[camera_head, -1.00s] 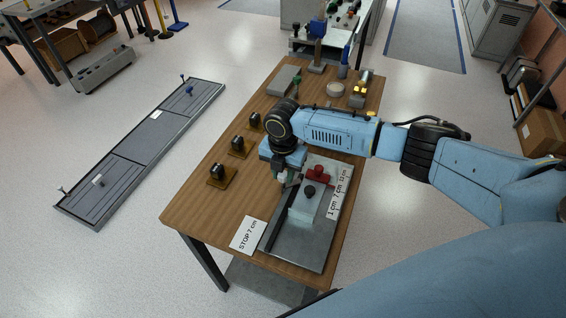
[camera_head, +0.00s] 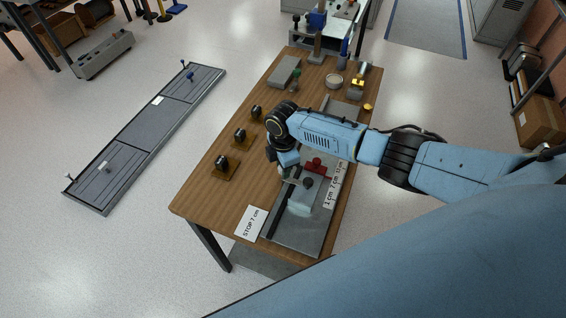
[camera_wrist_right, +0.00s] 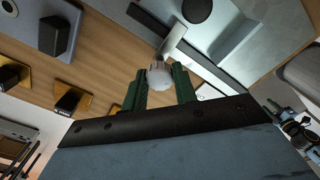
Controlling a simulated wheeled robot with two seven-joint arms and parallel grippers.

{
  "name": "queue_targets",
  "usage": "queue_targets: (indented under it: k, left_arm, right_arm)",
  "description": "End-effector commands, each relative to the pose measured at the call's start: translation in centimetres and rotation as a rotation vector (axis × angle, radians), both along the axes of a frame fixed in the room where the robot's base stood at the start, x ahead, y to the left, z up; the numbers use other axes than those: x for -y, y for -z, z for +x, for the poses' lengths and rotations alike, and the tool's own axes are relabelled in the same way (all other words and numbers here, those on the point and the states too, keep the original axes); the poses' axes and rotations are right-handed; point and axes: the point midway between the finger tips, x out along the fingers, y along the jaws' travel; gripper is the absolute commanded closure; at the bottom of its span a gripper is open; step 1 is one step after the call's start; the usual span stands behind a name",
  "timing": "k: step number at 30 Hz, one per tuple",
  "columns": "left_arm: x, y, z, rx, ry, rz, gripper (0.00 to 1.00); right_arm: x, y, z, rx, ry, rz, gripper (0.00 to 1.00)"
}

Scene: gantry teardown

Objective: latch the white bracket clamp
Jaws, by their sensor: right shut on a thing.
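My right gripper (camera_head: 284,174) is over the grey metal fixture (camera_head: 291,235) at the near end of the wooden table. In the right wrist view its green fingers (camera_wrist_right: 160,90) are shut on a white rounded knob (camera_wrist_right: 159,75). A pale metal lever (camera_wrist_right: 174,42) runs from that knob toward the fixture; I take this as the white bracket clamp's handle. In the head view the knob is mostly hidden by the gripper. Whether the clamp is latched cannot be told. My left gripper is not in view.
A red part (camera_head: 314,165) and a black knob (camera_head: 308,182) sit on the fixture close to the gripper. A "STOP 7 cm" card (camera_head: 251,222) lies beside it. A long grey rail panel (camera_head: 130,147) lies on the floor.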

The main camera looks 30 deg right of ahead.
Motion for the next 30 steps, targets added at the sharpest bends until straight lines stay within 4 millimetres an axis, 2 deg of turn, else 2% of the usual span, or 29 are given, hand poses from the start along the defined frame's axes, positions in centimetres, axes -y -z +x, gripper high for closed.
queue_targets:
  k: [19, 20, 24, 30]
  left_arm:
    - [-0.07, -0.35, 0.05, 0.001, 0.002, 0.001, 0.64]
    - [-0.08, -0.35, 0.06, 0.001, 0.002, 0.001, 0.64]
    - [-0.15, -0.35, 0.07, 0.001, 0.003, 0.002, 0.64]
    - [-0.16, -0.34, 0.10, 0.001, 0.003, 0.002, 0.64]
  right_arm:
    - [0.23, -0.14, 0.15, 0.003, 0.050, -0.003, 0.95]
    - [0.23, -0.14, 0.15, 0.003, 0.050, -0.003, 0.68]
    - [0.16, -0.11, 0.12, 0.002, 0.048, -0.002, 0.50]
    - [0.08, -0.05, 0.06, 0.001, 0.047, -0.001, 0.50]
